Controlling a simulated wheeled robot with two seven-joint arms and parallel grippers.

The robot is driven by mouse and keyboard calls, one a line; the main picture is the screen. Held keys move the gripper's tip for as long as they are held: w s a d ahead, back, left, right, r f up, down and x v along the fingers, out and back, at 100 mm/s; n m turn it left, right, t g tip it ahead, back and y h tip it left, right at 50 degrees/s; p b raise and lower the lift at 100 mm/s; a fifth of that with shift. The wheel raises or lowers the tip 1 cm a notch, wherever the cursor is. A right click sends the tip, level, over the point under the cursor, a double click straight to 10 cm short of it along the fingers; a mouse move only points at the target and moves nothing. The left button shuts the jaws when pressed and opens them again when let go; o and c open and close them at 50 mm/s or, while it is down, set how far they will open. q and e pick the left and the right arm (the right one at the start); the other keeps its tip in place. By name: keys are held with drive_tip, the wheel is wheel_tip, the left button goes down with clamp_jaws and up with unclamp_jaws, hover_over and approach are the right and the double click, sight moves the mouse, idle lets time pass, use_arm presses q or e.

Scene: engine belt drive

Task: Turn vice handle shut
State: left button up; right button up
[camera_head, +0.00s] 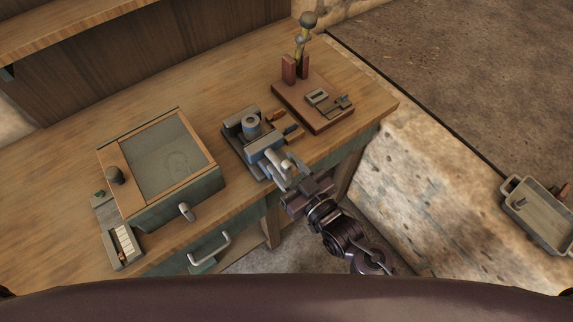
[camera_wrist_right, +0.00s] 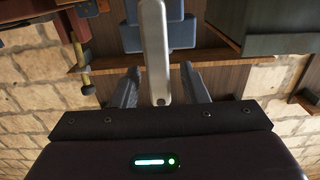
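The blue-grey vice (camera_head: 250,128) stands at the front edge of the wooden workbench, with a grey cylindrical part (camera_head: 251,124) in its jaws. Its pale metal handle (camera_head: 279,172) is on the side facing me. In the right wrist view the handle (camera_wrist_right: 154,45) is a long upright bar. My right gripper (camera_head: 298,182) is at the handle, just off the bench edge. In the right wrist view its fingers (camera_wrist_right: 160,72) stand apart on both sides of the bar's lower end, with gaps visible. My left gripper is not in view.
A box with a framed top panel (camera_head: 168,155) and a small tray (camera_head: 118,238) are left of the vice. A brown board (camera_head: 318,116) with red uprights is right of it. A drawer handle (camera_head: 210,250) juts below the bench. A grey bin (camera_head: 538,212) is far right.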

clamp_jaws()
